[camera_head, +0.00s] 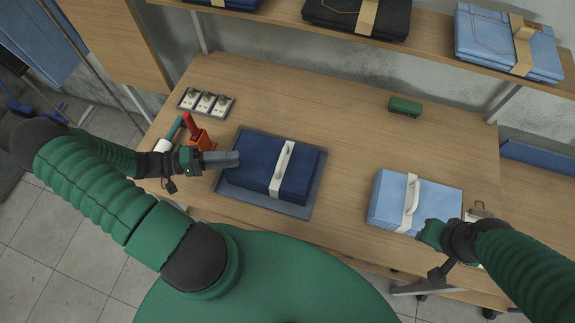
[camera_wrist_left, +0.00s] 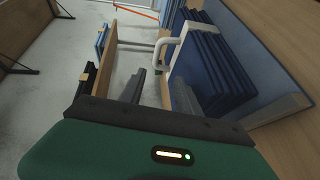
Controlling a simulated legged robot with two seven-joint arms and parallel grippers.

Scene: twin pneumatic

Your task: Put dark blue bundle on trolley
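The dark blue bundle (camera_head: 255,165), a folded stack with a pale strap and raised handle (camera_head: 281,168), lies on a grey-blue tray (camera_head: 306,208) on the wooden table. My left gripper (camera_head: 236,159) is at the bundle's left edge. In the left wrist view its two fingers (camera_wrist_left: 158,88) stand apart with nothing clearly between them; the bundle (camera_wrist_left: 225,65) and its white handle (camera_wrist_left: 168,45) are just ahead. My right gripper (camera_head: 428,234) is at the lower right of a light blue bundle (camera_head: 440,200); its fingers are hidden. I cannot identify the trolley for certain.
A shelf (camera_head: 420,45) above the table holds a black bundle (camera_head: 360,17) and a light denim bundle (camera_head: 500,45). A small tray of white items (camera_head: 205,103), a red-orange tool (camera_head: 200,137) and a green box (camera_head: 405,106) are on the table. The table's middle is clear.

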